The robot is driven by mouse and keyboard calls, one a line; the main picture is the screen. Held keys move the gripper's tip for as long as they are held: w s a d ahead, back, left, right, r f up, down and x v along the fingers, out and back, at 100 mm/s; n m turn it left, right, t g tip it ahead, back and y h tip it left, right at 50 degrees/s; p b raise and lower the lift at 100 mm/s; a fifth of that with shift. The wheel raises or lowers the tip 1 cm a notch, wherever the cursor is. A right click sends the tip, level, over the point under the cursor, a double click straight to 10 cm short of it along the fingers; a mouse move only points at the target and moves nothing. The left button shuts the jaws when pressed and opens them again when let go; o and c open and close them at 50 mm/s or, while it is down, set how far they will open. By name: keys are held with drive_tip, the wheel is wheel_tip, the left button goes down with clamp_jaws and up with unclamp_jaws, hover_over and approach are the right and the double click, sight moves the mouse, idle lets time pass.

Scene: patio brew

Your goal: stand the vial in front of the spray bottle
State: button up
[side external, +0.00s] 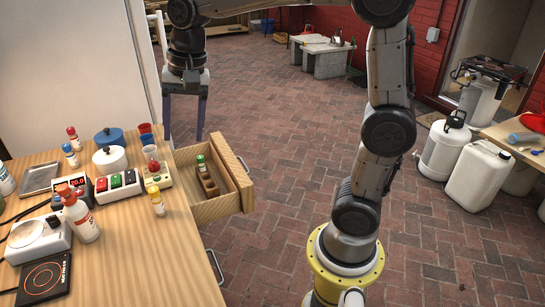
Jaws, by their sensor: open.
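A white bottle with a red-orange top, which looks like the spray bottle (82,221), stands on the wooden table at the left. Several small vials are in view, and I cannot tell which one the task means. A green-capped vial (202,163) stands in a wooden rack inside the open drawer. A yellow-capped vial (157,205) stands on the table to the right of the spray bottle. A red-capped vial (74,141) and a blue-labelled vial (71,156) stand farther back. My gripper (184,130) is open and empty, fingers pointing down, beyond the drawer and apart from everything.
The drawer (240,169) is pulled out from the table's right side. A button box (118,186), a red-display device (72,182), a lidded white pot (109,160), a scale (38,240) and a black hot plate (44,279) crowd the table. Its front right is clear.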

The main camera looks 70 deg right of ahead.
drive_tip(key=s+d+f+n+t+h, duration=0.1)
drive_tip(key=s+f+n+t, duration=0.2)
drive_tip(key=s+n, duration=0.8)
drive_tip(key=s+f, duration=0.1)
drive_tip(key=s, duration=0.7)
